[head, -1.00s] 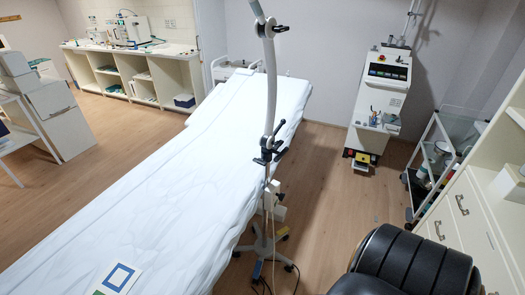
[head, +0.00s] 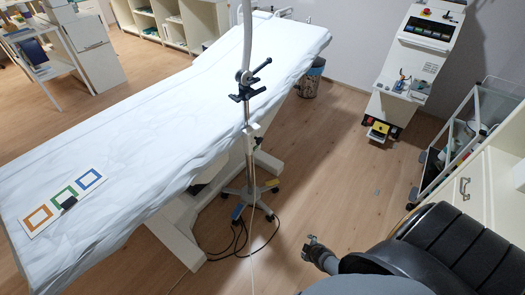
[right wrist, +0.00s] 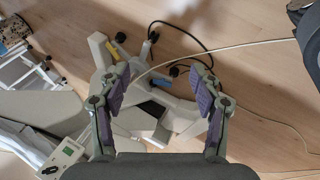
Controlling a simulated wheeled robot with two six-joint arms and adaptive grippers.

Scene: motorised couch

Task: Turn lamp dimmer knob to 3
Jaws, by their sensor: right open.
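The lamp stand's upright pole (head: 245,60) rises beside the couch in the head view, with black clamps partway up. The lamp head is out of frame, and no dimmer knob can be made out in the head view. In the right wrist view a pale box (right wrist: 68,152) with a small green display and dark round parts shows at lower left; I cannot tell whether it is the dimmer. My right gripper (head: 313,246) is low, right of the stand, near the black seat. It also shows in the right wrist view (right wrist: 162,88), open and empty. My left gripper is out of view.
The white-covered couch (head: 170,110) fills the left, with a card of coloured squares (head: 62,200). The stand's wheeled base (head: 250,190) and dark cables lie on the floor. Floor between stand and console (head: 425,50) is clear.

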